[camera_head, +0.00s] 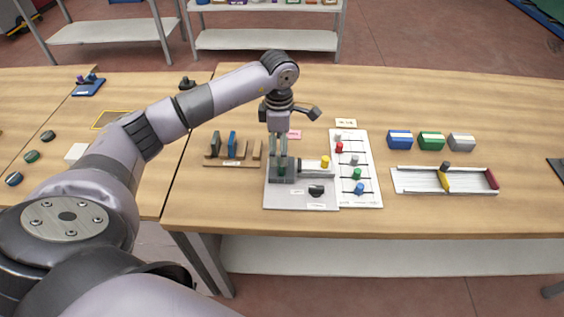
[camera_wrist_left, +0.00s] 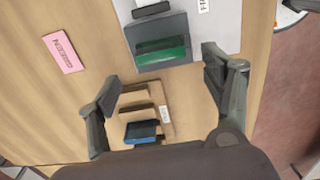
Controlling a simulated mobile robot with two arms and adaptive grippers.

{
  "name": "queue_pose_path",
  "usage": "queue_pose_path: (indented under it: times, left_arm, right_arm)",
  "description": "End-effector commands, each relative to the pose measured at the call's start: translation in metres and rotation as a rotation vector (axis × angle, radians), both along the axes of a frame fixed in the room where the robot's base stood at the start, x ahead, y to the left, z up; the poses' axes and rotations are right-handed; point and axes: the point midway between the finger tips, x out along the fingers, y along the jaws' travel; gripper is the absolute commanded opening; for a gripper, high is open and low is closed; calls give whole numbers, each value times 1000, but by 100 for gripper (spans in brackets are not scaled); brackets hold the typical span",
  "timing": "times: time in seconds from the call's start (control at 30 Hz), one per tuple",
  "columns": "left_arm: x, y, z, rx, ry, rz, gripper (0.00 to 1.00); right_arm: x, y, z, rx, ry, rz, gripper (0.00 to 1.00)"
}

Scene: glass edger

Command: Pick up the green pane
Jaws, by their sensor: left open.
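The green pane (camera_wrist_left: 162,50) sits in a grey block-like holder (camera_wrist_left: 163,30) in the left wrist view. In the head view that grey holder (camera_head: 281,176) stands on a white board, with the pane largely hidden by my gripper. My left gripper (camera_head: 279,158) points down just above the holder. In the left wrist view its two fingers (camera_wrist_left: 160,70) are spread wide with nothing between them, and the pane lies ahead between the tips. Whether a finger touches the pane I cannot tell. My right gripper is not in view.
A wooden rack (camera_head: 230,164) left of the holder carries a blue pane (camera_head: 232,143) and a dark pane (camera_head: 215,144). A yellow knob (camera_head: 325,161) is close right of the holder. A white peg board (camera_head: 367,187) and a rail tray (camera_head: 420,182) lie further right.

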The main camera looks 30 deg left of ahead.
Motion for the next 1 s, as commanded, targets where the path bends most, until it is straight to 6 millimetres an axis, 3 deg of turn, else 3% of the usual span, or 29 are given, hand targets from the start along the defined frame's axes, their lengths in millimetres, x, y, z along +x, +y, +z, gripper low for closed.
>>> queue_pose_path:
  times: [0.17, 0.33, 0.5, 0.77, 1.0]
  left_arm:
    - [0, -2, -10, -2, 3, 0, 73]
    - [1, -8, -35, -3, 5, 0, 73]
    - [1, -6, -54, -2, 3, 0, 73]
    - [2, -6, -57, 0, 0, 0, 73]
    - [2, -6, -56, 0, 0, 0, 57]
  right_arm:
    - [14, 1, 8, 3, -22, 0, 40]
    - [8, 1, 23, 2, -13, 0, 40]
    - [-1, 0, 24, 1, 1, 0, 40]
    - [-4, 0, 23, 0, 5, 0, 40]
    - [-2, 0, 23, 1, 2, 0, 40]
